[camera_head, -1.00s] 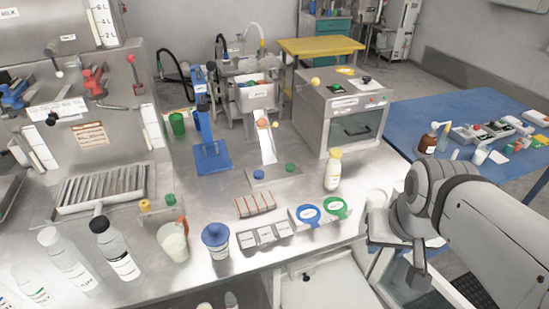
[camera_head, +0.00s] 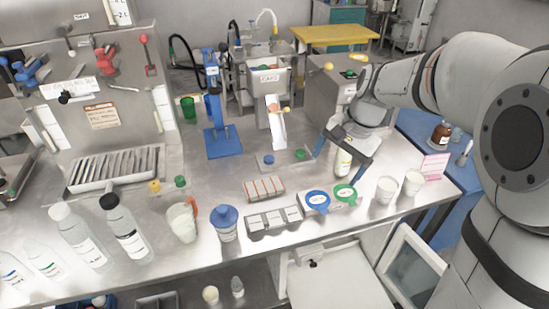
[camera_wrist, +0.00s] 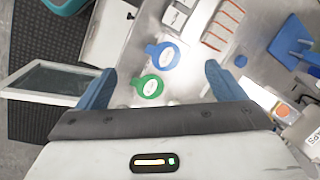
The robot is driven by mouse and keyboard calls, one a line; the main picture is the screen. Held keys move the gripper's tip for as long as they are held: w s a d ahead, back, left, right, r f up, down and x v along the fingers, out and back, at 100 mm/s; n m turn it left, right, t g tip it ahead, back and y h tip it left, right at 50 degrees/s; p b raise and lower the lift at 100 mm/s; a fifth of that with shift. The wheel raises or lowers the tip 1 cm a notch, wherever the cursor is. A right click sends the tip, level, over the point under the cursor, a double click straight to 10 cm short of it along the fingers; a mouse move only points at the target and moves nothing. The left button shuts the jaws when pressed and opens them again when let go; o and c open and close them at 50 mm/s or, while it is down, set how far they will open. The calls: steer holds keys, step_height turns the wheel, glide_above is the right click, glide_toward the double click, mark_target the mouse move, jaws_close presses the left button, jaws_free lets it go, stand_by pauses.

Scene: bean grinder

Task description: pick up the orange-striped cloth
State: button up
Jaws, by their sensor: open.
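The orange-striped cloth (camera_head: 264,189) lies flat and folded on the steel counter, behind the grey tray of white labels. It also shows at the top of the wrist view (camera_wrist: 222,24), beyond the right finger. My gripper (camera_head: 341,160) is open, with its blue fingers apart and pointing down, to the right of the cloth and above the counter. In the wrist view my gripper (camera_wrist: 160,78) has nothing held between its fingers. The cloth is not between them.
Blue (camera_head: 317,202) and green (camera_head: 345,194) ring-shaped items lie right of the cloth. A blue stand (camera_head: 222,142) rises behind.

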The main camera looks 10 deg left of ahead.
steer(key=w+a+f+m+g+y, duration=0.1)
steer(key=w+a+f+m+g, duration=0.15)
steer(key=w+a+f, duration=0.6)
steer(key=m+y+b, duration=0.1)
steer(key=m+b, duration=0.1)
steer(key=m, duration=0.2)
glide_toward(265, 186)
steer(key=shift+w+d+f+g, duration=0.15)
steer(key=shift+w+f+g, duration=0.05)
steer(key=shift+g, duration=0.15)
steer(key=shift+a+f+y, duration=0.3)
steer(key=shift+a+f, duration=0.15)
steer(key=shift+f, duration=0.15)
steer(key=p+x, duration=0.1)
steer(key=x, duration=0.6)
steer(key=shift+s+d+f, duration=0.1)
steer(key=shift+d, duration=0.05)
steer(key=c, duration=1.1)
